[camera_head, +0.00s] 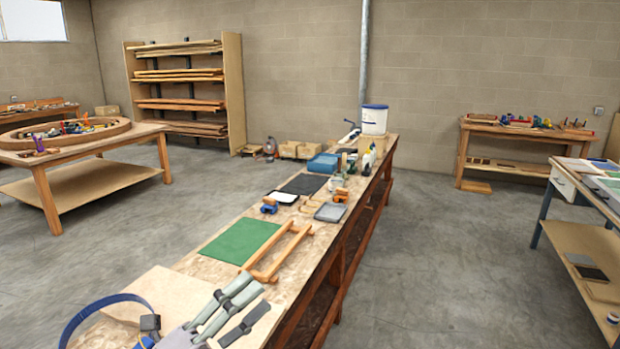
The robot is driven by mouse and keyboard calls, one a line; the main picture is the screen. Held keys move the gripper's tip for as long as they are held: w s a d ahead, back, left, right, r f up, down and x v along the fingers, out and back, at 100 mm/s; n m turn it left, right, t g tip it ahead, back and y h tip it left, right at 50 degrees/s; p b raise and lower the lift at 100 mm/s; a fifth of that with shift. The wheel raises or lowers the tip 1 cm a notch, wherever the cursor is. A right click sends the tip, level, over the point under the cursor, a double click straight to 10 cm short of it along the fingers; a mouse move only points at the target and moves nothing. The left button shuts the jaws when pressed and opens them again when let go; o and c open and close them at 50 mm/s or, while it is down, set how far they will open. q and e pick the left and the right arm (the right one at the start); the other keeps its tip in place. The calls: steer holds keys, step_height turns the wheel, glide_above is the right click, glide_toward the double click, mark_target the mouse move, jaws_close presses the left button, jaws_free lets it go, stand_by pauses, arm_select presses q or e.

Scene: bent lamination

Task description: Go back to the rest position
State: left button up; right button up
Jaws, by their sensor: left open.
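My left gripper (244,304) shows at the bottom of the head view, with its grey fingers spread apart and nothing visible between them. It appears over the near end of the long workbench (205,268), beside a pale board (155,287). I cannot tell its exact height above the bench. My right gripper is not in view.
A blue curved band (85,316) lies at the lower left. A green mat (240,241), a wooden frame (279,252), clamps (269,206) and a white bucket (374,120) stand along the bench. Side tables (100,162) flank it, with clear concrete floor between.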

arm_select(q)
steer(key=w+a+f+n+t+y, duration=0.2)
steer(key=a+f+n+t+y, duration=0.4)
steer(key=a+n+y, duration=0.7)
steer(key=s+a+f+n+g+y, duration=0.1)
steer(key=s+f+n+g+y, duration=0.3)
steer(key=f+n, duration=0.65)
steer(key=s+d+f+n+g, duration=0.1)
steer(key=s+f+n+g, duration=0.1)
steer(key=s+f+g, duration=0.65)
steer(key=s+d+f+n+g, duration=0.2)
steer(key=s+f+g, duration=0.3)
steer(key=s+f, duration=0.55)
steer(key=s+f+g, duration=0.1)
steer(key=s+f, duration=0.2)
steer(key=f, duration=2.1)
steer(key=s+a+f+g, duration=0.1)
steer(key=s+a+f, duration=0.2)
steer(key=s+f, duration=1.3)
steer(key=shift+s+a+f+m+h, duration=0.15)
steer(key=shift+s+m+h, duration=0.15)
steer(key=shift+s+m, duration=0.15)
